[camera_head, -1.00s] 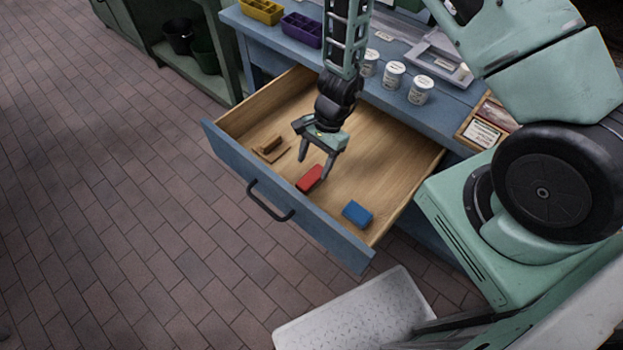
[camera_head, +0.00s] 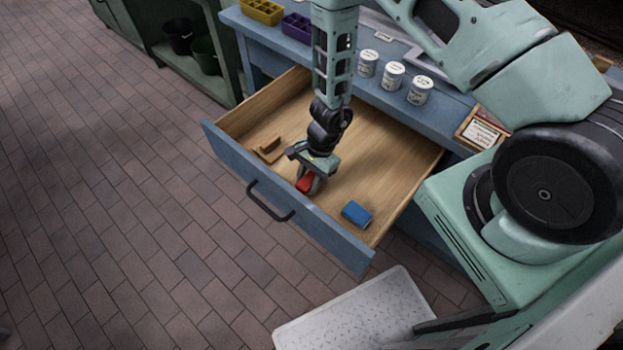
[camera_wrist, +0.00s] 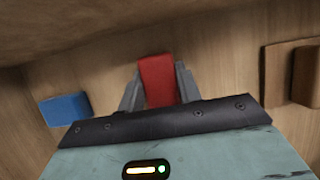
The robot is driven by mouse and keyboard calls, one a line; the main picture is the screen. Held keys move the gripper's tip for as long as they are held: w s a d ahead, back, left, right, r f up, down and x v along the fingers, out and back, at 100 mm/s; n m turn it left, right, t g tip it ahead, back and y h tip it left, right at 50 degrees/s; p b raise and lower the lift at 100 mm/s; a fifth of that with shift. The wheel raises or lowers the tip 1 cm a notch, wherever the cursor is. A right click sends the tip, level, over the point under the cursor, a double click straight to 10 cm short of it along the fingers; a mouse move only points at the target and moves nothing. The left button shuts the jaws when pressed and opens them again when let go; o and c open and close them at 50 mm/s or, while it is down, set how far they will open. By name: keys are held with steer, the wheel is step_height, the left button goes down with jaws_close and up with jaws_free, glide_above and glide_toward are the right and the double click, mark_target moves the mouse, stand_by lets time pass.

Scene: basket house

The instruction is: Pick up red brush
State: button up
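The red brush (camera_head: 305,184) is in the open drawer, near its front wall. In the wrist view it (camera_wrist: 158,80) shows as a red block between the two grey fingers. My gripper (camera_head: 307,183) is down in the drawer over the brush. In the wrist view the fingers (camera_wrist: 159,88) lie against both sides of the brush with no clear gap. The fingertips partly hide the brush in the head view. It appears to rest at the drawer floor; I cannot see any lift.
A blue block (camera_head: 357,214) lies right of the brush in the drawer (camera_head: 395,165). A brown wooden block (camera_head: 268,150) lies left. The blue drawer front (camera_head: 290,205) is close to my gripper. White cups (camera_head: 393,76) stand on the counter behind.

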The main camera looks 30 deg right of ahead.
mark_target(308, 180)
steer(key=c, duration=0.3)
steer(key=shift+c, duration=0.2)
step_height(308, 180, up, 10)
steer(key=shift+r+p, duration=0.1)
steer(key=shift+p, duration=0.2)
steer(key=o, duration=0.5)
steer(key=c, duration=0.3)
